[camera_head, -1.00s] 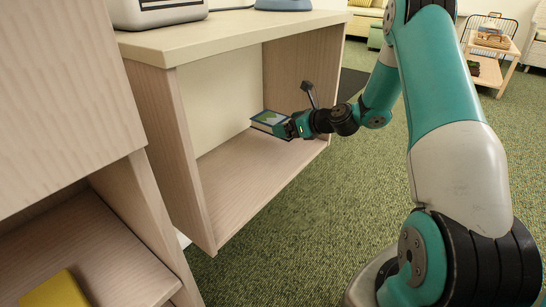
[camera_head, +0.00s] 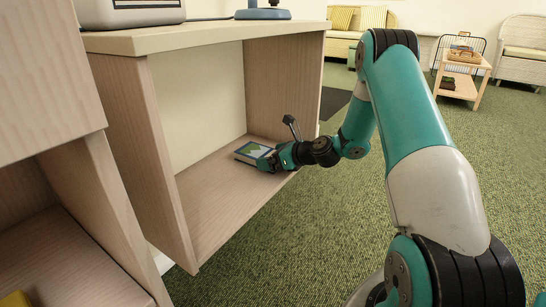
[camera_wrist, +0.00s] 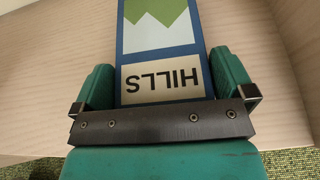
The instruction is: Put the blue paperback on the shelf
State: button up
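The blue paperback (camera_head: 254,151) has a green-and-white picture on its cover. It lies flat at the right end of the shelf board (camera_head: 215,195), inside the open compartment. In the wrist view the paperback (camera_wrist: 161,40) shows the word HILLS upside down. My gripper (camera_head: 278,158) reaches in from the compartment's open front. The book appears to rest on the board.
The compartment's left side panel (camera_head: 140,150) and top (camera_head: 210,38) surround the board, which is bare left of the book. A radio-like box (camera_head: 130,12) and a blue-based object (camera_head: 262,14) stand on top. A yellow thing (camera_head: 15,299) sits lower left. Green carpet lies right.

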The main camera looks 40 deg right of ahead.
jog(key=shift+r, duration=0.15)
jog(key=p+v, duration=0.7)
jog(key=v, duration=0.5)
dwell(0.3)
dwell(0.8)
